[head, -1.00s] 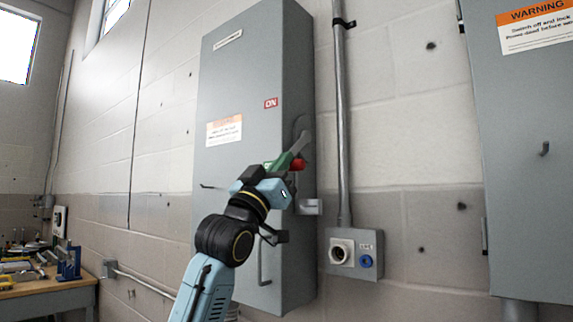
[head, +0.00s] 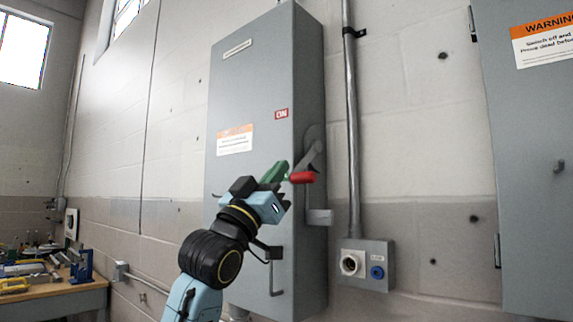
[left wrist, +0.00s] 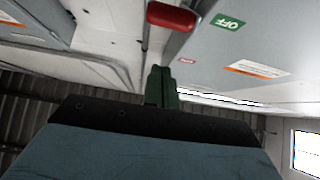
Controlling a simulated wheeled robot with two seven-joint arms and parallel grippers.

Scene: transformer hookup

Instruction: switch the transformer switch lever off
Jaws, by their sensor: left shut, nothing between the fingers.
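The switch lever is a grey arm with a red grip (head: 302,177) on the right side of a tall grey cabinet (head: 262,80). The lever hangs below its pivot, slanting down and left. My left gripper (head: 275,172) has green fingers. They are shut and empty, just left of the red grip, with a small apparent gap. In the left wrist view the red grip (left wrist: 172,17) is at the top, beyond the closed fingertips (left wrist: 161,75). A red ON label (head: 281,114) is on the cabinet front. A green OFF label (left wrist: 228,22) shows in the wrist view. My right gripper is out of view.
A grey bracket (head: 320,217) sticks out below the lever. A conduit (head: 351,120) runs down to a socket box (head: 366,264) at the right. Another cabinet (head: 530,150) stands at far right. A workbench (head: 55,298) with tools is at lower left.

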